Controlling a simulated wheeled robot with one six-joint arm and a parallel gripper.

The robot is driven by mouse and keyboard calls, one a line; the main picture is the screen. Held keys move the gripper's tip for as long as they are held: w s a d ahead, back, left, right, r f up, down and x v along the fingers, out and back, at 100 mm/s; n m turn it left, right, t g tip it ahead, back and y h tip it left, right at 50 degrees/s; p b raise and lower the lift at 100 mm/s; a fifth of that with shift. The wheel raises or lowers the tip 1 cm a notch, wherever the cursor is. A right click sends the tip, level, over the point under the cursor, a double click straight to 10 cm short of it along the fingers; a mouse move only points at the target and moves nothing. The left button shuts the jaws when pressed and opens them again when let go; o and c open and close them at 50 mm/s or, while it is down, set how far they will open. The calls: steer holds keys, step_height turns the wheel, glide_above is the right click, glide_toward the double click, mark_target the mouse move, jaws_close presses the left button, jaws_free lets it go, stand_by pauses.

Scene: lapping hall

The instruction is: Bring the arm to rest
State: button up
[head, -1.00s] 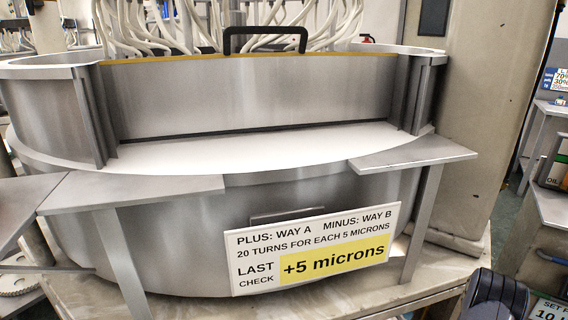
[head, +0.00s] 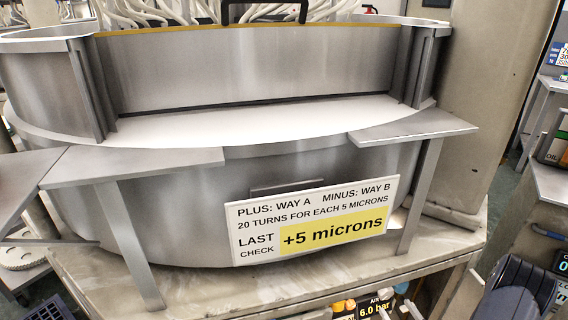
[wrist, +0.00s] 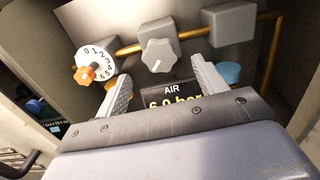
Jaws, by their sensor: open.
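My gripper (wrist: 162,92) shows in the wrist view with its two grey ridged fingers spread apart and nothing between them. Beyond the fingers is a grey lobed knob (wrist: 159,55) on a block on a brass pipe. A dark display marked AIR (wrist: 172,92) lies partly hidden behind the gripper body. In the head view my gripper is not in sight; a dark part of my arm (head: 515,290) shows at the lower right.
A white numbered dial (wrist: 95,62) with an orange knob stands left of the grey knob. In the head view a large steel machine (head: 250,70) bears a sign reading "+5 microns" (head: 312,220). An AIR display reading 6.0 bar (head: 376,306) shows at the bottom.

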mark_target(388, 295)
steer(key=x, duration=0.6)
steer(key=shift+w+a, duration=0.15)
steer(key=shift+a, duration=0.05)
steer(key=shift+d+r+n, duration=0.1)
steer(key=shift+n, duration=0.7)
steer(key=s+d+m+p, duration=0.2)
steer(key=s+m, duration=0.8)
steer(key=m, duration=1.4)
steer(key=shift+s+d+f, duration=0.15)
steer(key=shift+d+f, duration=0.1)
steer(key=shift+d, duration=0.15)
steer(key=shift+m, duration=0.3)
